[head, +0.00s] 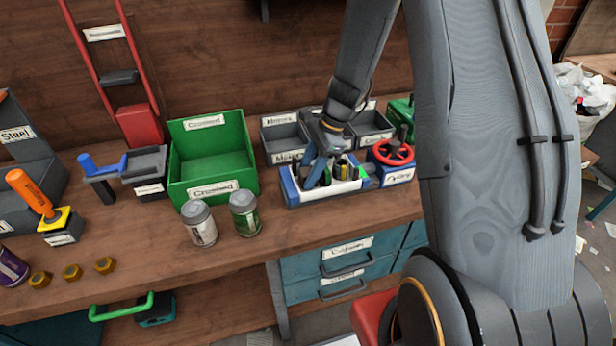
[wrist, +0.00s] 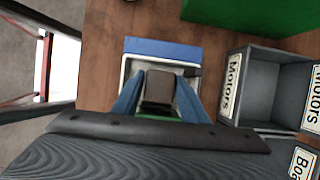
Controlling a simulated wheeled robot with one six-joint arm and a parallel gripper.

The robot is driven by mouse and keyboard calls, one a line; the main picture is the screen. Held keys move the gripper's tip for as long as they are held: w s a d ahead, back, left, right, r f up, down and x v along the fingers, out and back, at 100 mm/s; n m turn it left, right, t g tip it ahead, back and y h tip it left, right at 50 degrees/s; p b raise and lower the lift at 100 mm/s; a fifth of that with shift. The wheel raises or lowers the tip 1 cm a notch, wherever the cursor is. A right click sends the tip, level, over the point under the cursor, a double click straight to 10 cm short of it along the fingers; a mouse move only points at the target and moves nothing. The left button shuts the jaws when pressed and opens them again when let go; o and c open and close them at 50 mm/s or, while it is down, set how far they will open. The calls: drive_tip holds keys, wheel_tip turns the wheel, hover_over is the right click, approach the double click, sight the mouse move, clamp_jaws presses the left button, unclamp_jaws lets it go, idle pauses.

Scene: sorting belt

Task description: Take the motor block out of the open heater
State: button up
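The open heater (head: 300,198) is a low white box with blue ends on the bench, right of the green bin. In the wrist view, its blue end and white rim (wrist: 163,50) show beyond the fingers. My gripper (head: 322,178) points down into the heater; in the wrist view, its two blue fingers (wrist: 160,92) stand on either side of a dark block (wrist: 158,88), which looks like the motor block. The fingers appear very close to its sides, but whether they press on it is unclear. Its lower part is hidden. Green and dark parts show inside the heater.
Grey bins labelled Motors (wrist: 232,85) stand behind the heater. A blue box with a red handwheel (head: 393,152) is close on its right. A green bin (head: 213,160) and two cans (head: 244,214) stand left. Bare wood lies in front of the cans.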

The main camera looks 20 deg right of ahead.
drive_tip(key=c, duration=0.9)
